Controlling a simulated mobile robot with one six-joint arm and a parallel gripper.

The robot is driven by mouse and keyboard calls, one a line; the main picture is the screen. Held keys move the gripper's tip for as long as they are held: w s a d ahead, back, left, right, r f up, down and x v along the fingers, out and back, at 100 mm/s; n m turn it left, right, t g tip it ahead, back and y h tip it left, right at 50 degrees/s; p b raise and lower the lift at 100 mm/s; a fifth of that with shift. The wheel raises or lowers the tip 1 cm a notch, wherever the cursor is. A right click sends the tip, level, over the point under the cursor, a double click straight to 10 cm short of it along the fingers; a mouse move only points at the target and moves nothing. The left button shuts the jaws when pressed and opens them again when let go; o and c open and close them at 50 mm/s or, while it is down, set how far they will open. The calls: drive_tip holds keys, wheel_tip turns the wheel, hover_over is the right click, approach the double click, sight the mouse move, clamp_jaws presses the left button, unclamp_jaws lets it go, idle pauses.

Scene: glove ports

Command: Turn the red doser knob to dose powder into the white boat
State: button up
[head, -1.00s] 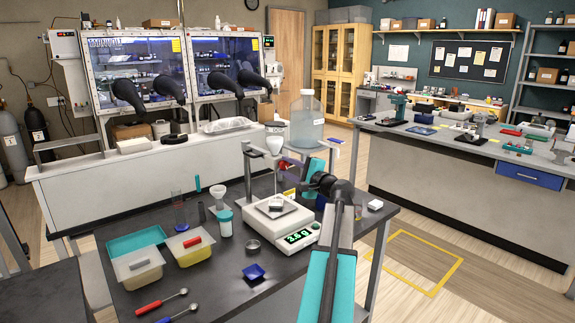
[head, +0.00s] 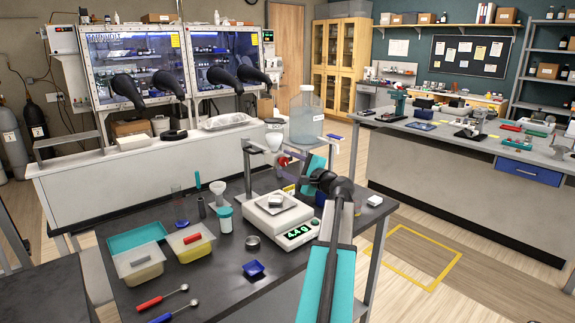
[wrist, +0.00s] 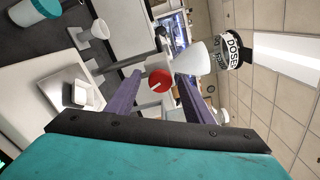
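The red doser knob (wrist: 159,80) shows in the wrist view beside the white doser cone (wrist: 190,62), which has a black-and-white collar lettered "DOSER". My gripper (wrist: 159,75) has its purple fingers apart, one on each side of the knob. A gap shows on both sides, so it looks open. In the head view my gripper (head: 287,158) is at the doser (head: 274,138), with the knob mostly hidden. The white boat (wrist: 84,95) lies on the balance pan under the doser. It also shows in the head view (head: 276,200). The balance (head: 265,222) reads 4.4 g.
A white funnel (head: 218,188), a teal-lidded jar (head: 224,219), a small dark-blue dish (head: 254,268) and two spoons stand or lie on the dark bench left of and before the balance. A large clear carboy (head: 307,120) stands behind the doser.

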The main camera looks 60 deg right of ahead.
drive_tip(key=b+v, duration=0.3)
drive_tip(key=v, duration=1)
drive_tip(key=shift+s, duration=0.4)
drive_tip(key=shift+a, duration=0.1)
